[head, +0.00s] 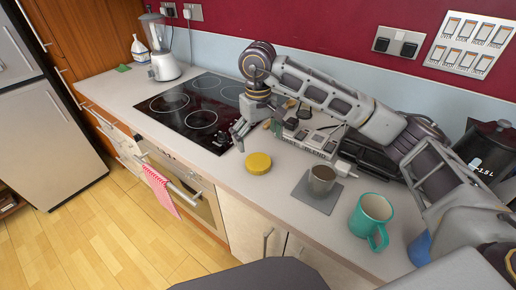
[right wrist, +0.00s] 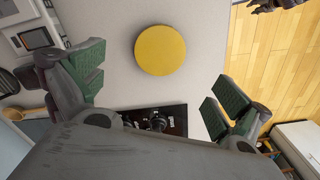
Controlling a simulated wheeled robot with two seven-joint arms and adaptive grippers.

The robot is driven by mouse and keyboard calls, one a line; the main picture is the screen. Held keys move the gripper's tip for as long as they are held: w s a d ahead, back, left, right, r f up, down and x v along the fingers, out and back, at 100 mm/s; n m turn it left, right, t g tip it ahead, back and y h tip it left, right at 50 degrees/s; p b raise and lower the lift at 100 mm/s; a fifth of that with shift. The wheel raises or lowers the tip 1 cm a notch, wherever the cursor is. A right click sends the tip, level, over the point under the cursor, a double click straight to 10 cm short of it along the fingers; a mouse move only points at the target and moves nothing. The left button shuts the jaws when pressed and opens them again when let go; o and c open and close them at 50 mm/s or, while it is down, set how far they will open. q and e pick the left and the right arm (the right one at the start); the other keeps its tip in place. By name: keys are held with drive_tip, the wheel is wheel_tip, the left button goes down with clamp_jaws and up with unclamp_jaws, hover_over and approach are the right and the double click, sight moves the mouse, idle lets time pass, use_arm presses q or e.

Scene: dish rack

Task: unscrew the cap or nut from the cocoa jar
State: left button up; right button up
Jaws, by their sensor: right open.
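A round yellow cap (head: 258,163) lies flat and low on the counter, right of the hob. It also shows in the right wrist view (right wrist: 160,50), beyond the space between my fingers and apart from them. No jar body shows under it; I cannot tell whether a jar hides there. A grey-brown open cylinder (head: 321,180) stands on a grey square mat (head: 316,195); I cannot tell whether it is the cocoa jar. My right gripper (head: 256,134) is open and empty, behind the cap. My left gripper (right wrist: 266,5) shows only partly, at the right wrist view's top edge.
A teal mug (head: 373,218) stands near the front edge at right, with a blue item (head: 420,249) beside it. The black hob (head: 195,108) is at left. Counter around the cap is clear.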

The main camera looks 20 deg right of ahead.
drive_tip(key=shift+r, duration=1.5)
clamp_jaws()
idle(0.7)
wheel_tip(320, 180, up, 9)
drive_tip(key=p, duration=0.9)
drive_tip(key=shift+r+p, duration=0.55)
